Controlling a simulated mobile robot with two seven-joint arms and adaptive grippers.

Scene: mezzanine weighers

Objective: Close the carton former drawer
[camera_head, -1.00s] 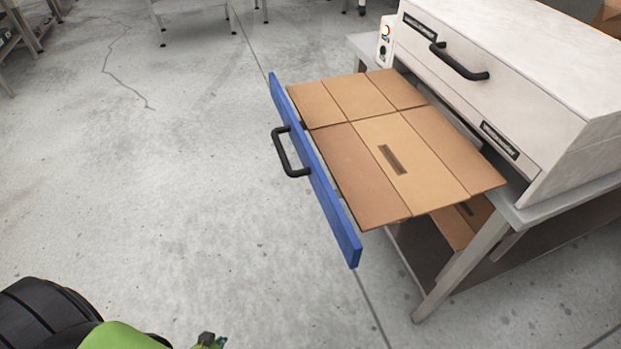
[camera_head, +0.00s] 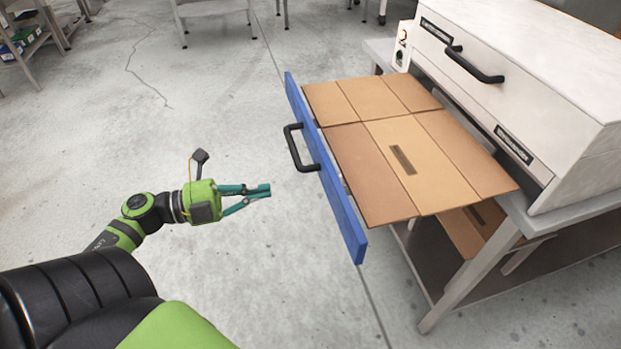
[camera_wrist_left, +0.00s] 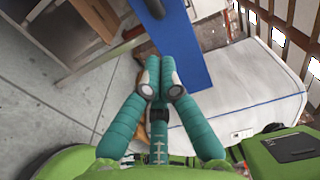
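The carton former drawer is pulled out, with its blue front panel (camera_head: 340,205) facing left and a black bar handle (camera_head: 296,150) on it. Flat brown cardboard blanks (camera_head: 425,165) lie on the drawer. The white carton former body (camera_head: 510,85) stands behind it on the right. My left gripper (camera_head: 265,190) is left of the blue panel, a short gap away and below the handle in the picture. Its teal fingers meet at the tips, with nothing between them. In the left wrist view the fingertips (camera_wrist_left: 160,88) are close together, with the blue panel (camera_wrist_left: 188,65) beyond. My right gripper is out of view.
The former stands on a grey metal table (camera_head: 470,275) with a lower shelf holding more cardboard (camera_head: 470,235). A second black handle (camera_head: 472,66) is on the upper body. Shelving (camera_head: 30,45) stands at the far left. The concrete floor left of the drawer is clear.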

